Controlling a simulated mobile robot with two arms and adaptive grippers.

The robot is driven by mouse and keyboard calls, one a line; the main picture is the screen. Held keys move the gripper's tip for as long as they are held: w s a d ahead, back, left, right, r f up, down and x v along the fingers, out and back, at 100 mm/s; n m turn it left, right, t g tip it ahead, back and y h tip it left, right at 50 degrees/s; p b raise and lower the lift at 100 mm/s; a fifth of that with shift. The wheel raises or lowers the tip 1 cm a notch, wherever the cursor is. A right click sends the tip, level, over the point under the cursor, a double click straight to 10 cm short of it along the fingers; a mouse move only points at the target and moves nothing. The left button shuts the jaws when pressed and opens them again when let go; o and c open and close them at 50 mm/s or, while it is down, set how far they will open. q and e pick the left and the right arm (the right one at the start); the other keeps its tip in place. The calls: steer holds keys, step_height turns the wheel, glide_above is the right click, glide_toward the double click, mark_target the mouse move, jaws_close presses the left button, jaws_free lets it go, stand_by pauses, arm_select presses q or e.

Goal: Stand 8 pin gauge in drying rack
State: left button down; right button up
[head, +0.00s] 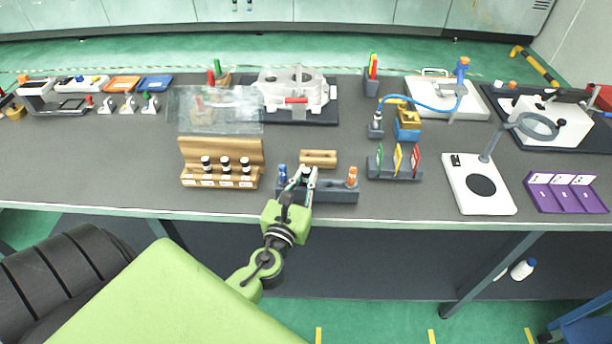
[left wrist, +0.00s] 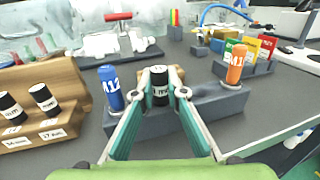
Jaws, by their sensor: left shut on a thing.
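My left gripper (head: 306,178) is over the middle of a grey rack (head: 333,196) at the table's front edge. Its fingers are shut on a black-topped pin gauge with a white label (left wrist: 160,86), between the fingertips in the left wrist view. The gauge looks upright. Its number is not readable, and whether its lower end is seated in the rack is hidden. A blue M12 gauge (left wrist: 112,90) stands in the rack to the left. An orange gauge (left wrist: 236,66) stands in it to the right. My right gripper is not in view.
A wooden block (head: 318,158) lies just behind the rack. A grey holder with coloured tags (head: 396,174) is to the right.

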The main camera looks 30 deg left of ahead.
arm_select(q)
steer(key=shift+f+b, duration=0.5)
steer(key=shift+f, duration=0.1)
steer(key=c, duration=2)
jaws_free()
steer(key=shift+r, duration=0.1)
steer(key=shift+o, duration=0.2)
steer(key=v, duration=1.2)
